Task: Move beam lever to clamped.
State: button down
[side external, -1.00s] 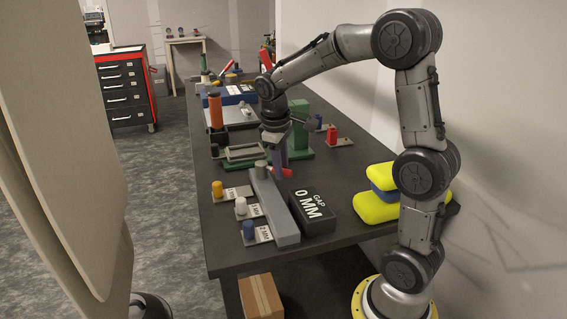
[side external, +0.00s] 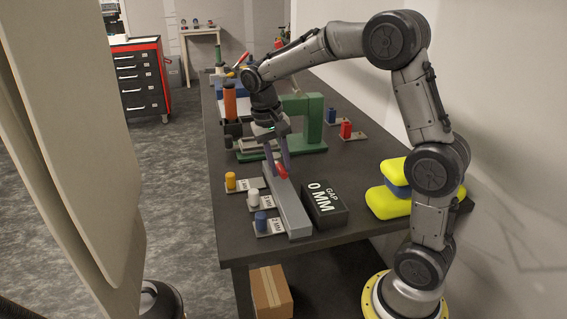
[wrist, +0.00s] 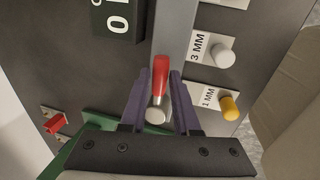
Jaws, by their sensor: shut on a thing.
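The beam lever (side external: 281,171) is a red handle at the far end of the long grey beam (side external: 294,213). In the wrist view the red lever (wrist: 160,78) runs from a round silver pivot (wrist: 155,116) roughly along the grey beam (wrist: 174,30). My gripper (side external: 281,166) has purple fingers that reach down to the lever from above. In the wrist view my gripper (wrist: 160,82) has one finger on each side of the lever and is shut on it. The exact contact is hard to see.
A black box (side external: 325,203) right of the beam reads "GAP 0 MM". Yellow (side external: 231,181), white (side external: 254,197) and blue (side external: 261,222) knobs with labels stand to the left. A green frame (side external: 309,120) stands behind. Yellow-and-blue blocks (side external: 390,203) lie at the right.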

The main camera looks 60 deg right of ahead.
jog(key=shift+w+a+r+m, duration=0.1)
jog(key=shift+w+a+m, duration=0.05)
jog(key=shift+w+m, duration=0.15)
dwell(0.4)
jog(key=c, duration=0.7)
grip_release()
jog(key=shift+s, duration=0.1)
jog(key=shift+o, duration=0.2)
notch_tip(320, 180, up, 14)
jog(key=w+a, duration=0.1)
jog(key=shift+w+a+f, duration=0.25)
jog(key=shift+w+a, duration=0.15)
